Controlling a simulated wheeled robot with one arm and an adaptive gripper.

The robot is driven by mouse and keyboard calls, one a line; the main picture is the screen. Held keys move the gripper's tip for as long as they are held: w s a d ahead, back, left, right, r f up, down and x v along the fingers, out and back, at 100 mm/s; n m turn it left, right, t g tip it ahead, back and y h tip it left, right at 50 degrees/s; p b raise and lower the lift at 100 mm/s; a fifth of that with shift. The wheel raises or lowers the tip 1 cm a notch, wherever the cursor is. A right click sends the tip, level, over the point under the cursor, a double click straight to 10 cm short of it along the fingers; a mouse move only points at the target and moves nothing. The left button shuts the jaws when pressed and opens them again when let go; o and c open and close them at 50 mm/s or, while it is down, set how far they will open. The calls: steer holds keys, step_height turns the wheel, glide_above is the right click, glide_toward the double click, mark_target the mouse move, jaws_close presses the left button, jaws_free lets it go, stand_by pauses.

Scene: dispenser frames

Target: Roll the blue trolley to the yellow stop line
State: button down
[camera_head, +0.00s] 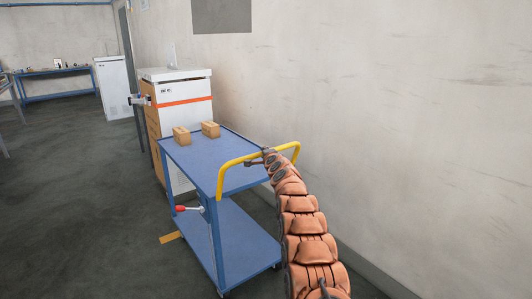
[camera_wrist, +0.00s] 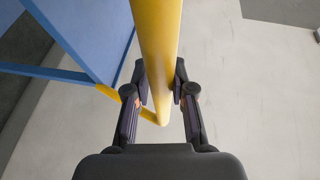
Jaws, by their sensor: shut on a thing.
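The blue trolley (camera_head: 243,238) stands in the middle of the head view, with two shelves and a yellow push handle (camera_head: 220,181) at its near end. My gripper (camera_head: 256,161) is at that handle, partly hidden by my arm. In the wrist view its two fingers (camera_wrist: 160,88) are shut on the yellow handle bar (camera_wrist: 157,40), one on each side. A yellow-orange strip (camera_head: 171,237) lies on the floor left of the trolley, apparently the stop line; the trolley may hide more of it.
Two small cardboard boxes (camera_head: 182,136) (camera_head: 210,129) sit on the top shelf. A white cabinet with an orange stripe (camera_head: 186,100) stands just beyond. The wall (camera_head: 400,120) is close on the right; floor (camera_head: 70,190) is clear left.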

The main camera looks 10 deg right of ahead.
steer(key=c, duration=1)
jaws_free()
